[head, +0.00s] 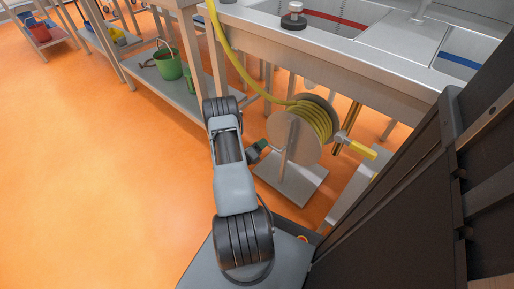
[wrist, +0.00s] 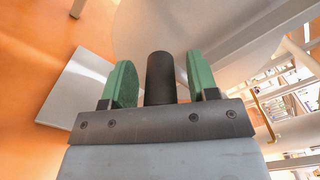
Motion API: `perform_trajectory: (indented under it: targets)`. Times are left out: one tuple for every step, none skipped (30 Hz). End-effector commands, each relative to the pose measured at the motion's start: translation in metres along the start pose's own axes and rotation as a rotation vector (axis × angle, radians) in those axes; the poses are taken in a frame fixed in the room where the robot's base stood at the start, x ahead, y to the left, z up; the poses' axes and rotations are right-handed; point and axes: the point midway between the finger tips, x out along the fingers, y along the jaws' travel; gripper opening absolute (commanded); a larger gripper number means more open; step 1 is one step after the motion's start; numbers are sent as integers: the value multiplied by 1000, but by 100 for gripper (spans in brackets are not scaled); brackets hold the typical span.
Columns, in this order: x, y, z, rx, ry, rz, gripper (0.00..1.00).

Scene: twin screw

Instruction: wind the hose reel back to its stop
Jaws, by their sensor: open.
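The hose reel (head: 283,133) stands under the counter in the head view, with yellow hose (head: 318,118) wound on it. The hose runs up to the left past the counter's edge. In the wrist view the reel's grey disc (wrist: 230,28) fills the upper middle. A black crank handle (wrist: 160,80) shows between the two green fingers of my gripper (wrist: 158,62). The gripper is open, with a gap on each side of the handle. In the head view my gripper (head: 259,148) is at the left side of the reel, and the handle is hidden there.
A yellow valve lever (head: 356,147) on a brass pipe is right of the reel. The steel counter (head: 270,32) with sinks is above. A low shelf (head: 178,95) with a green bucket (head: 168,65) is at the left. The orange floor (head: 100,190) is clear at the left.

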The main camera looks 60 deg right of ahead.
Motion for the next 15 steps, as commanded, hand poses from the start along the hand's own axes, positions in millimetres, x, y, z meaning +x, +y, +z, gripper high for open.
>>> perform_trajectory:
  targets:
    - [-3,0,0,-2,-1,2,54]
    - [-6,0,0,-2,-1,3,54]
    - [-10,0,0,-3,0,3,54]
    - [-14,0,0,-3,0,4,54]
    - [-19,-1,1,-3,-1,5,54]
    - [-26,-1,1,-4,-1,4,54]
    - [-32,-2,2,-4,-2,4,54]
    - [-38,-2,2,-3,-1,4,54]
    - [-47,-2,2,-4,-2,4,54]
    - [-53,-2,1,-4,-1,3,54]
    - [-59,-2,1,-4,-1,3,54]
    - [-67,-2,1,-3,-1,3,54]
    - [-73,-2,1,-3,1,2,54]
    - [-79,-2,1,-3,0,2,54]
    - [-87,-2,1,-3,0,2,54]
